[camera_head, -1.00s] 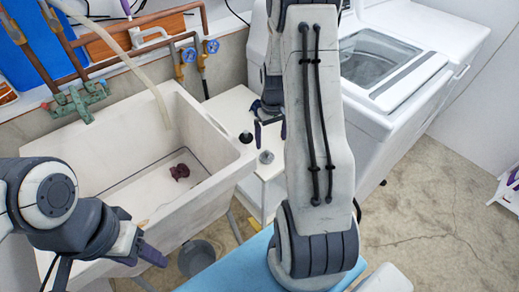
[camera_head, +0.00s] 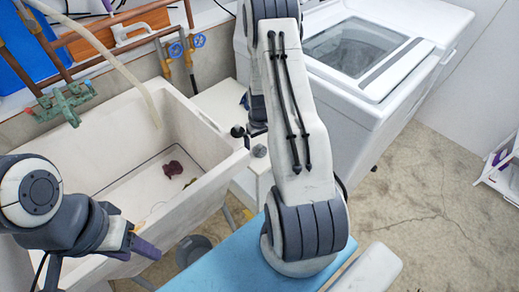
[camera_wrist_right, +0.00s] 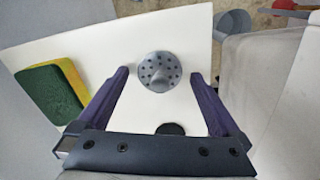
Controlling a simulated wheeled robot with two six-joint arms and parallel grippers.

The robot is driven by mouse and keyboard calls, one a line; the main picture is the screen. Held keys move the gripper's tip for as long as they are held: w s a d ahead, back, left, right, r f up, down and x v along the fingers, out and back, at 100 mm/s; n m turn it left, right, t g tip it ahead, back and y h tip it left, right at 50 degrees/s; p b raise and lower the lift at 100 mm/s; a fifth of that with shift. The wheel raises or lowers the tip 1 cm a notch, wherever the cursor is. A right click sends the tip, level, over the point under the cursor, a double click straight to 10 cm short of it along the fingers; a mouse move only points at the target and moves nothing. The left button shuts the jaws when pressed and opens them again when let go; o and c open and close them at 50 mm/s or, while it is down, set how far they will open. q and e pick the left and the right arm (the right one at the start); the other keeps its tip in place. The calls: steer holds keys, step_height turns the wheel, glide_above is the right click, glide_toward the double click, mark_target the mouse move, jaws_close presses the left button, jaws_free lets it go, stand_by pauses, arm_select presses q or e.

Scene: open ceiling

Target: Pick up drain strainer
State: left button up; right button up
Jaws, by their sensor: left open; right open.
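The drain strainer (camera_wrist_right: 158,72) is a grey metal piece with a round, holed face and a knob, on a white surface in the right wrist view. It also shows small beside the sink in the head view (camera_head: 260,151). My right gripper (camera_wrist_right: 160,76) is open, its purple fingers on either side of the strainer in the picture, with visible gaps. I cannot tell its height above the surface. In the head view my own arm hides most of this gripper. My left gripper (camera_head: 147,266) is open and empty in front of the sink.
A yellow-green sponge (camera_wrist_right: 52,90) lies left of the strainer, and a black stopper (camera_wrist_right: 171,129) lies close to my right gripper's base. The sink (camera_head: 215,165) holds a dark red cloth-like thing (camera_head: 172,169). A washing machine (camera_head: 375,75) stands right of the small white stand.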

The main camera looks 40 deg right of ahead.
steer(key=shift+f, duration=0.2)
steer(key=c, duration=1.3)
steer(key=shift+r, duration=0.1)
